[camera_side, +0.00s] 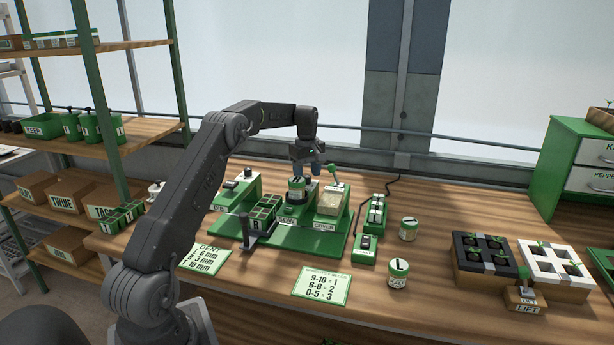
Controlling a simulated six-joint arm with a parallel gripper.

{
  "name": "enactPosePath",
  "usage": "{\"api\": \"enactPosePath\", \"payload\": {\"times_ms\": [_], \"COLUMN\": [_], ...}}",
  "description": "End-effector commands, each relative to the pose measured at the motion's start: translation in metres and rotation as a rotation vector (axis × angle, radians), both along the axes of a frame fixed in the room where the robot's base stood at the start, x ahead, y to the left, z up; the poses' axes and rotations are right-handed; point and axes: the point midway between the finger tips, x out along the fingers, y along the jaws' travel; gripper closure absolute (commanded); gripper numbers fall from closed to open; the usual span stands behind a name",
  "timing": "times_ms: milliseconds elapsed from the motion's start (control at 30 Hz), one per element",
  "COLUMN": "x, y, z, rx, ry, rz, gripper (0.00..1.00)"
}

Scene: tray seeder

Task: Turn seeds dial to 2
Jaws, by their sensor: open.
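The green tray seeder (312,240) stands on the wooden bench, with stations that appear labelled DIB, SOW and COVER. The middle SOW station (293,209) carries a dark round part with a green and white top (297,184). I cannot tell for certain which part is the seeds dial, and no dial setting is readable. My gripper (309,170) points down just above the middle station, close to its top. Its fingers are small and partly lost against the parts behind, and I see nothing held. Whether it touches the station cannot be told.
Jars (398,273), a green switch box (366,246), and black (468,262) and white (540,257) seedling trays stand right. Shelves are left.

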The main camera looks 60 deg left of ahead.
Motion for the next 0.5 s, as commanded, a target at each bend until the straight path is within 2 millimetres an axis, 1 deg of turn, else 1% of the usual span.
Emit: {"api": "enactPosePath", "payload": {"times_ms": [33,133,433,500], "x": [-0.0002,-0.0001,-0.0001,-0.0001], "y": [-0.0001,-0.0001,-0.0001,-0.0001], "z": [-0.0049,-0.0104,-0.0123,-0.0122], "rx": [-0.001,0.0,0.0,0.0], "ry": [0.001,0.0,0.0,0.0], "rz": [0.0,0.0,0.0,0.0], "gripper": [0.46,0.46,0.46,0.52]}}
